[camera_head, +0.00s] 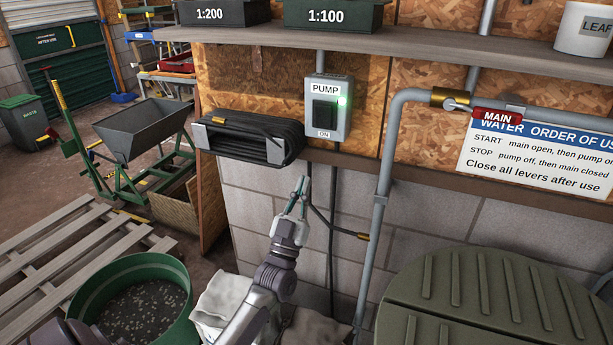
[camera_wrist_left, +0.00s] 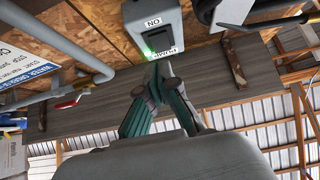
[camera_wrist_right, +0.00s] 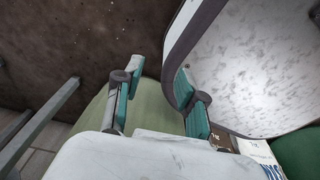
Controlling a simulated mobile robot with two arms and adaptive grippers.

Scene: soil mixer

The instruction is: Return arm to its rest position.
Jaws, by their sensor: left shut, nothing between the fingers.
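My left gripper (camera_head: 301,183) is in front of the block wall, below the pump box (camera_head: 328,108). Its fingers are together with nothing between them, apart from the box in the head view. The left wrist view shows the closed fingertips (camera_wrist_left: 161,72) with the pump box (camera_wrist_left: 154,28) beyond them. The box has a black switch, an ON label and a lit green light. My right gripper (camera_wrist_right: 160,70) shows only in its wrist view. Its fingers are apart, close to a pale speckled surface with a dark rim (camera_wrist_right: 185,30); contact cannot be told.
A black folded hose bundle (camera_head: 250,138) hangs left of the pump box. A grey pipe (camera_head: 385,170) with a red MAIN lever (camera_head: 497,117) runs at right. A shelf (camera_head: 400,45) is above. A green tub (camera_head: 180,282) and a ridged green lid (camera_head: 490,300) stand below.

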